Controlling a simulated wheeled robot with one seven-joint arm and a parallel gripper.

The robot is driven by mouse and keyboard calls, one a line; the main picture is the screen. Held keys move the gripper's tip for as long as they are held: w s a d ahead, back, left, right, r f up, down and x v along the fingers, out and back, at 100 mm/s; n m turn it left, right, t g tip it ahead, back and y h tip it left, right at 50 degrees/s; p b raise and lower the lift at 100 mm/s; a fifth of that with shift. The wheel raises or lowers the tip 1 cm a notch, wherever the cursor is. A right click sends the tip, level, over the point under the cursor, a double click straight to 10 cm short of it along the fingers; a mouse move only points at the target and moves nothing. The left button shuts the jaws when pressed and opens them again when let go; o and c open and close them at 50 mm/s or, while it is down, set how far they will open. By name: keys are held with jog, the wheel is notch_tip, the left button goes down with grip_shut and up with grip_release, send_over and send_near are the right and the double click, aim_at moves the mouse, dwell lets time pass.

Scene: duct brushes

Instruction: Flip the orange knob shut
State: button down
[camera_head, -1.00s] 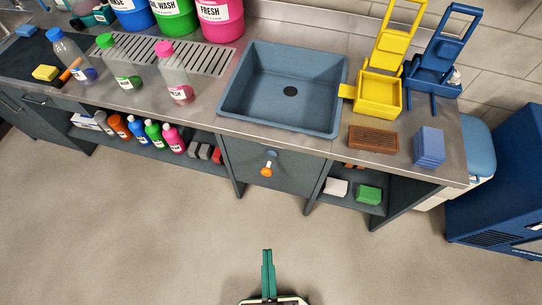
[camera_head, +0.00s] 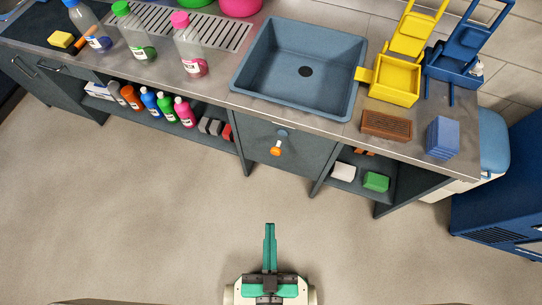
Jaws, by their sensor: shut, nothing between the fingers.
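The orange knob (camera_head: 275,151) is small and sits on the front of the dark panel below the blue-grey sink (camera_head: 252,75). A grey round fitting (camera_head: 282,133) shows just above it. My gripper (camera_head: 270,228) is in the lower middle of the view, with its green fingers together and nothing between them. It points up the picture toward the counter, below the knob and clearly apart from it. How far the knob is turned is too small to tell.
Open shelves flank the panel, with several bottles (camera_head: 162,106) at left and a green block (camera_head: 376,181) at right. Bottles, a brown brush block (camera_head: 386,125) and a yellow wringer (camera_head: 394,80) stand on the counter. The floor (camera_head: 150,220) before the counter is clear.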

jog(key=w+f+m+t+h, duration=0.35)
jog(key=w+m+h, duration=0.8)
jog(key=m, duration=0.65)
jog(key=w+a+f+m+g+h, duration=0.3)
jog(key=w+a+f+m+g, duration=0.4)
jog(key=a+f+m+g, duration=0.3)
jog(key=shift+w+a+f+m, duration=0.3)
jog(key=shift+w+a+f, duration=0.1)
jog(key=shift+f, duration=0.65)
jog(key=shift+d+g, duration=0.1)
jog(key=shift+g, duration=0.15)
